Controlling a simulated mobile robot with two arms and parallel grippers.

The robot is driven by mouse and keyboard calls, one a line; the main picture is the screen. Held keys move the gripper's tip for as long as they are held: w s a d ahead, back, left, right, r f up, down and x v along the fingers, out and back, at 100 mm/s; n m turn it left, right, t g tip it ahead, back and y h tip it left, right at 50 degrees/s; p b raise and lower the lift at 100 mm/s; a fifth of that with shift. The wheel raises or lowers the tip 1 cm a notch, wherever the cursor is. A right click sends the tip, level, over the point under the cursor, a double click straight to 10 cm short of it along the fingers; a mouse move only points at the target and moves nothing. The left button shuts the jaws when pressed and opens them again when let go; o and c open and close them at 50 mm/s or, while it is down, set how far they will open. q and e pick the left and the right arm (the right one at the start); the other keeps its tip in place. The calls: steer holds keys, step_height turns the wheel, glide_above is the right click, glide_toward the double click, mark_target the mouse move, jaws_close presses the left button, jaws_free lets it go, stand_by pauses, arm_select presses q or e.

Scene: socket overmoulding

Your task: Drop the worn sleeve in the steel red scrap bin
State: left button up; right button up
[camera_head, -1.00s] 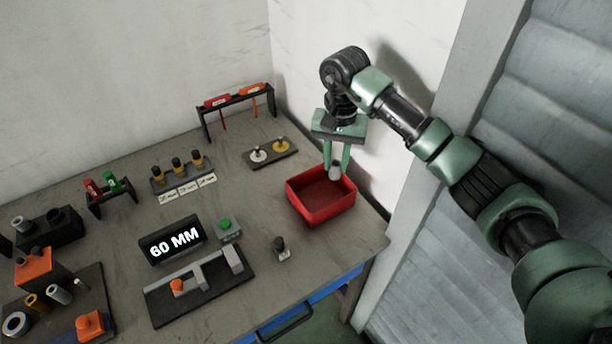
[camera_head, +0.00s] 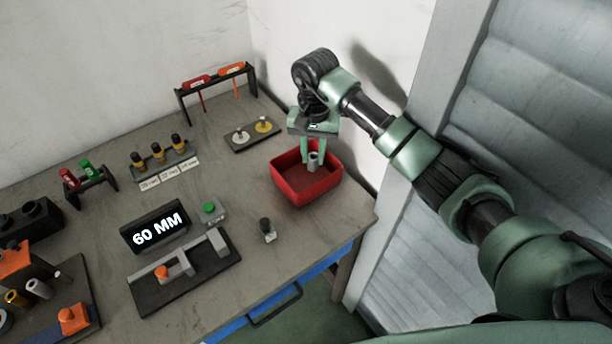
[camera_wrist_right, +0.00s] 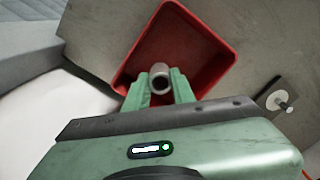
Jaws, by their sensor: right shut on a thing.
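My right gripper (camera_head: 312,160) is shut on the worn sleeve (camera_head: 313,162), a short grey hollow cylinder. The sleeve is held over the red scrap bin (camera_head: 318,196), its lower end inside the bin's outline. In the right wrist view the sleeve (camera_wrist_right: 160,76) sits between the green fingertips (camera_wrist_right: 160,88), with its dark bore facing the camera. The red bin (camera_wrist_right: 215,45) lies behind it, and the part of its floor that shows is bare. My left gripper is not in view.
A small dark-topped post (camera_head: 266,229) stands in front, near a 60 MM display (camera_head: 157,232).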

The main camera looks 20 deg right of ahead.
steer(key=o, duration=1.1)
steer(key=shift+c, duration=0.2)
steer(key=shift+r, duration=0.15)
step_height(320, 180, up, 8)
steer(key=b, duration=0.2)
steer(key=shift+f, duration=0.2)
steer(key=shift+f, duration=0.1)
